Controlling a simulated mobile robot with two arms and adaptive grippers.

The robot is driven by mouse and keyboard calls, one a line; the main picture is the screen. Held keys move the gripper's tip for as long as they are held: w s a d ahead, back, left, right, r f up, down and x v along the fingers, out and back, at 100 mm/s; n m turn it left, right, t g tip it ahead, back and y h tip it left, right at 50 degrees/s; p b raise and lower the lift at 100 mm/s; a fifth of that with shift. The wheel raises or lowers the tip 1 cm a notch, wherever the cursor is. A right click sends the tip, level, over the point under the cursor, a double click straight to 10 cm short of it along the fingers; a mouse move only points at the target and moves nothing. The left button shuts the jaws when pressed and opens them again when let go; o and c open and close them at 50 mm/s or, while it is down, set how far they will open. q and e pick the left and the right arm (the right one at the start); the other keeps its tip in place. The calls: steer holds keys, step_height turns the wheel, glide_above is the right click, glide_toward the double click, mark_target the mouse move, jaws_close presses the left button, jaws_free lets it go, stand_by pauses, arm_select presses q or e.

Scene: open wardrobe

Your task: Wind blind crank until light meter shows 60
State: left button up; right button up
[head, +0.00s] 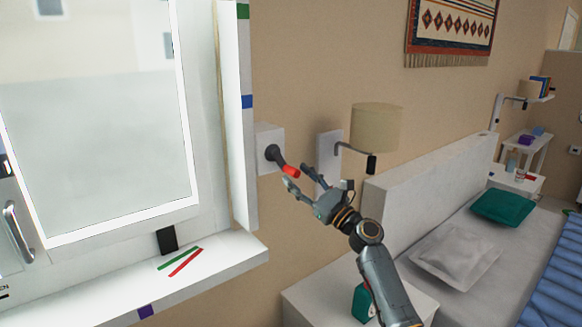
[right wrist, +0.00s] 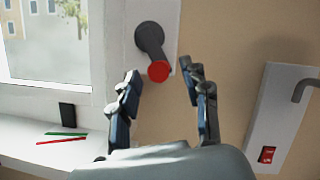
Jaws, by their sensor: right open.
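The blind crank (head: 274,155) is a dark arm with a red knob (head: 291,172), mounted on a white box on the wall right of the window. In the right wrist view the crank (right wrist: 150,40) hangs down to the right, and its red knob (right wrist: 159,71) faces me between the fingertips. My right gripper (head: 299,178) is open around the knob's end, with no clear contact on either side; it also shows in the right wrist view (right wrist: 161,82). A small black device (head: 167,240) stands on the sill; I see no reading on it. My left gripper is out of view.
A green strip (head: 181,258) and a red strip (head: 186,262) lie on the window sill (head: 225,255). A wall lamp (head: 376,128) with a white plate is close to the right of my gripper. The bed headboard (head: 440,185) and a nightstand (head: 315,300) are below right.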

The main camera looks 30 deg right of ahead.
mark_target(286, 164)
steer(key=shift+x, duration=1.7)
jaws_close()
steer(key=shift+d, duration=0.1)
